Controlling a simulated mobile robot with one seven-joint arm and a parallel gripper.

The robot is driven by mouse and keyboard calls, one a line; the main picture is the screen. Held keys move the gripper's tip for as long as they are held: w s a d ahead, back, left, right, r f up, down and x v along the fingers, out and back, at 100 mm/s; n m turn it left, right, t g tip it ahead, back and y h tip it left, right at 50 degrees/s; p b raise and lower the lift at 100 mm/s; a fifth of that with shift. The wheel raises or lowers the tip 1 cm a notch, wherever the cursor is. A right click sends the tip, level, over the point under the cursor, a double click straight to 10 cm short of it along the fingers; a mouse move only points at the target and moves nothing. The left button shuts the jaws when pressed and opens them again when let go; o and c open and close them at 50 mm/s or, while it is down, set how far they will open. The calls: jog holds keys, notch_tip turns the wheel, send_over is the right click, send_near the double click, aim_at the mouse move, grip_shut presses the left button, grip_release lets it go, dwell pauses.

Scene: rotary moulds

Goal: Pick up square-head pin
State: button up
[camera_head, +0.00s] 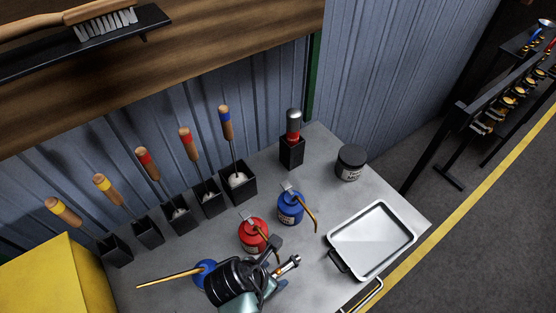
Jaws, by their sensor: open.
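I cannot make out a square-head pin for certain in the head view. My gripper (282,257) is low in the middle of the picture, over the front part of the grey workbench (330,195). Its jaws are open, with two dark and metallic finger ends pointing up and right. It appears close in front of the red oil can (253,234). My dark wrist hides part of the bench and part of a blue can (203,272) with a long orange spout. Whether anything lies between the jaws is too small to tell.
Wooden-handled tools stand in black holders (238,183) along the wall. A silver-topped tool (293,122) stands in another holder. A blue oil can (290,208), dark jar (351,162) and empty metal tray (404,213) occupy the right. A yellow box (55,280) is at left.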

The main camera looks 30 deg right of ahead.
aim_at(278, 273)
jog(key=shift+x, duration=1.75)
grip_shut()
